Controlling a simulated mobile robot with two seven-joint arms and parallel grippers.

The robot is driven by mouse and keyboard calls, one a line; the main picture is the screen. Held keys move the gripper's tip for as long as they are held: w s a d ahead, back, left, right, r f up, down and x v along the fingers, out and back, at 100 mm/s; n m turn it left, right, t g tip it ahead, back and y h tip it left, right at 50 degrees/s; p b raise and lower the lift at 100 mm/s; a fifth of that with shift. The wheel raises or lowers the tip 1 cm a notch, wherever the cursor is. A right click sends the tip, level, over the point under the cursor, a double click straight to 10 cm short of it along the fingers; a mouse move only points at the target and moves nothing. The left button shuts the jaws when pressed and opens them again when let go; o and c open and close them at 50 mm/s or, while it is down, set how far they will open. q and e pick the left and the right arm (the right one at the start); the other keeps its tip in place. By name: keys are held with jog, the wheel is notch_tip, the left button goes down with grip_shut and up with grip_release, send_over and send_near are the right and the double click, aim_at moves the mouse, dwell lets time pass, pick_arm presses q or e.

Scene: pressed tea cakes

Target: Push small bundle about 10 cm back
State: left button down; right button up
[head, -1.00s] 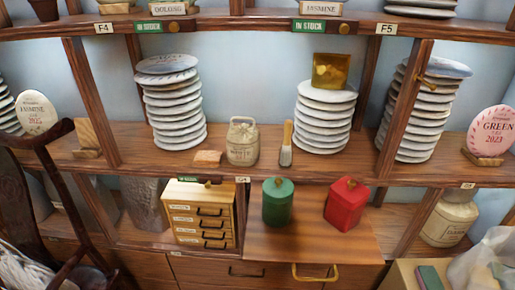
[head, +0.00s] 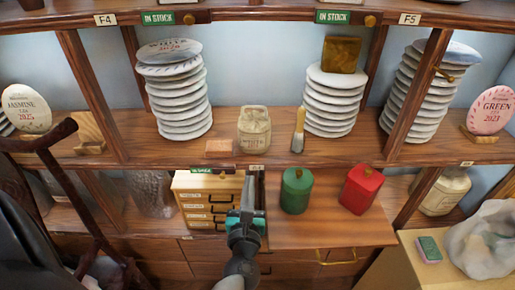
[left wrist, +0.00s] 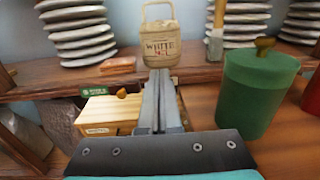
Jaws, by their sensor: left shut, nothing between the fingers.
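The small bundle (head: 254,130) is a beige, upright, canister-like pack marked WHITE with a loop on top. It stands on the middle shelf between two plate-like stacks. It also shows in the left wrist view (left wrist: 159,46), straight beyond my fingers. My left gripper (head: 254,176) is shut and empty, pointing at the shelf, with its tips just below and in front of the bundle. In the left wrist view the fingers (left wrist: 158,76) overlap the bundle's lower edge. I cannot tell whether they touch it. My right gripper is not in view.
A tan block (head: 220,146) lies left of the bundle and a brush (head: 299,132) stands right. Below are a small drawer chest (head: 205,206), a green canister (head: 296,190) and a red canister (head: 361,189). Bare shelf shows behind the bundle's sides.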

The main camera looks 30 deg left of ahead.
aim_at(254, 143)
pick_arm(q)
jog(key=x, duration=1.1)
jog(key=shift+w+a, duration=0.1)
jog(key=shift+w, duration=0.25)
jog(key=shift+w+a, duration=0.2)
jog(key=shift+w, duration=0.25)
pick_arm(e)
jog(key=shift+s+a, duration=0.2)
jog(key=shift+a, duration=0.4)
pick_arm(q)
jog(key=shift+w, duration=0.1)
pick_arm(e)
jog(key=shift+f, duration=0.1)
